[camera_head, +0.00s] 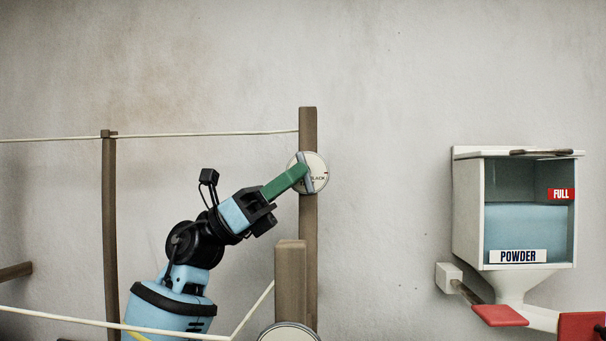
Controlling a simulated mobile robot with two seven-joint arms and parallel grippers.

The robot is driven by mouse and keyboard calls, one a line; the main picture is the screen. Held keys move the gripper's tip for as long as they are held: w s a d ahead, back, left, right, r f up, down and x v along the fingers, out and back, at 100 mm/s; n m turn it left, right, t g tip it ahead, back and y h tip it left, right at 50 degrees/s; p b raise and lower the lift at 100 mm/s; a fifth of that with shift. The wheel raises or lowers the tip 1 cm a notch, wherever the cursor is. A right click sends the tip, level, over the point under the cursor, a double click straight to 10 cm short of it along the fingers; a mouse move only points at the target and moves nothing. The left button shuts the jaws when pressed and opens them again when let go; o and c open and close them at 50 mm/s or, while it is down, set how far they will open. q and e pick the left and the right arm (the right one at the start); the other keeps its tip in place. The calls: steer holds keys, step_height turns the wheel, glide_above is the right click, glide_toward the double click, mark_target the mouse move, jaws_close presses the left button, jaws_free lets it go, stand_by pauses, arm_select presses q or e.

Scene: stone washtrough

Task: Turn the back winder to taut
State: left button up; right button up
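The back winder (321,172) is a round white dial on a tall wooden post, with a grey-blue bar handle across its face. Part of its lettering shows and appears to read "SLACK"; the bar and finger cover some of the dial. My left gripper (302,171) reaches up from the lower left, its green finger end at the bar. The fingers overlap from this side, so I cannot tell whether they are closed on the bar. A pale line (220,134) runs left from the back post, looking nearly straight. My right gripper is not in view.
A nearer post (290,285) stands in front, with another round dial (290,334) cut off at the bottom edge. A front line (90,319) sags low. A powder dispenser (466,210) with a red paddle (500,315) hangs at right. Wall between is clear.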

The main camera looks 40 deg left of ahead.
arm_select(q)
steer(key=shift+g, duration=0.3)
steer(key=shift+b+v, duration=0.65)
steer(key=shift+v, duration=2.2)
steer(key=shift+f, duration=0.1)
